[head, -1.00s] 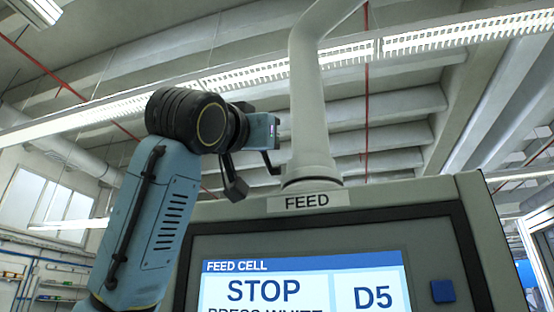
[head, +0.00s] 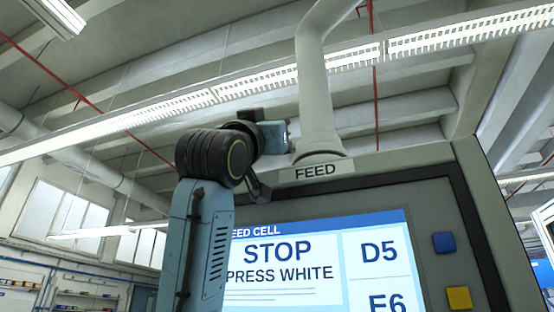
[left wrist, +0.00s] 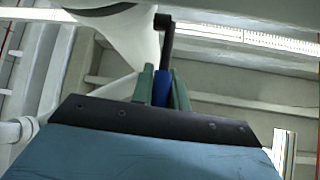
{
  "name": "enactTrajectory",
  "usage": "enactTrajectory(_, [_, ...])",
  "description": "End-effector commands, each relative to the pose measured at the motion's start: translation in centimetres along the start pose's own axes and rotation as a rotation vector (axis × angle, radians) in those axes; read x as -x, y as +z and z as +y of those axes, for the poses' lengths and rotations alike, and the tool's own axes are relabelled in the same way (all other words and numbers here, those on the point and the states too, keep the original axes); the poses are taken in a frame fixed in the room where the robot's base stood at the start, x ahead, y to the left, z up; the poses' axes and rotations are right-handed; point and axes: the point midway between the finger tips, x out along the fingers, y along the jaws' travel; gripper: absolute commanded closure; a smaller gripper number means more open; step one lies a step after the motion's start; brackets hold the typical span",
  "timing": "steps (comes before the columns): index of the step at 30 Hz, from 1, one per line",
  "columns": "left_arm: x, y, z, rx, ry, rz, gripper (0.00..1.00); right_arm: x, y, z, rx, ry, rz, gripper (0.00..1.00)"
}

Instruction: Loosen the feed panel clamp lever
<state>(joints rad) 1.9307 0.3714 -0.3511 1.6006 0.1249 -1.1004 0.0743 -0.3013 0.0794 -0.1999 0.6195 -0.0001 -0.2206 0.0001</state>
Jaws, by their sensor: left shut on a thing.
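The clamp lever (left wrist: 164,40) shows in the left wrist view as a dark arm coming down from under the pale post, with a blue grip (left wrist: 161,88) at its lower end. My left gripper (left wrist: 162,86) has its two green fingers on either side of the blue grip, shut on it. In the head view my left gripper (head: 272,137) is beside the base of the pale post, above the feed panel (head: 425,196); its fingers and the lever cannot be made out there. My right gripper is not in view.
The panel's FEED label (head: 315,171) sits below the post (head: 317,100). Its screen (head: 290,300) reads STOP, PRESS WHITE. A blue button (head: 443,242) and a yellow button (head: 459,298) are at its right. My left arm covers the screen's left edge.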

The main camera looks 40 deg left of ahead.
Motion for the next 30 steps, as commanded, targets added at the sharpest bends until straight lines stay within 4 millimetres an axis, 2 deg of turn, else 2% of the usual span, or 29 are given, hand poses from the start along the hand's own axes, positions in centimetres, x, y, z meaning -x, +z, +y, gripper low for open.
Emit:
enactTrajectory(5, [0.0,-0.1,0.1,0.000,0.001,0.003,1.00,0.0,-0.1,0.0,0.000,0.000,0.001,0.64])
enactTrajectory(6, [0.0,-0.1,0.1,0.000,0.001,0.003,0.81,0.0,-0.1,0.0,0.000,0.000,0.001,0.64])
enactTrajectory(11, [0.0,0.0,0.1,0.001,0.002,0.002,0.62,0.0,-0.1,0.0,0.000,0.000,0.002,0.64])
enactTrajectory(19, [0.1,0.0,0.1,0.001,0.002,0.001,0.62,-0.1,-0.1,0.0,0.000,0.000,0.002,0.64])
enactTrajectory(22, [0.7,0.0,0.1,0.001,0.002,0.003,0.62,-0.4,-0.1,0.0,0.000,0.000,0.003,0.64])
enactTrajectory(26, [2.9,0.1,0.2,0.001,0.002,0.005,0.62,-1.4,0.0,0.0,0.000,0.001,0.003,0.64])
enactTrajectory(30, [6.2,0.2,0.2,0.000,0.002,0.005,0.62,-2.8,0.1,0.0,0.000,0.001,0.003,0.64])
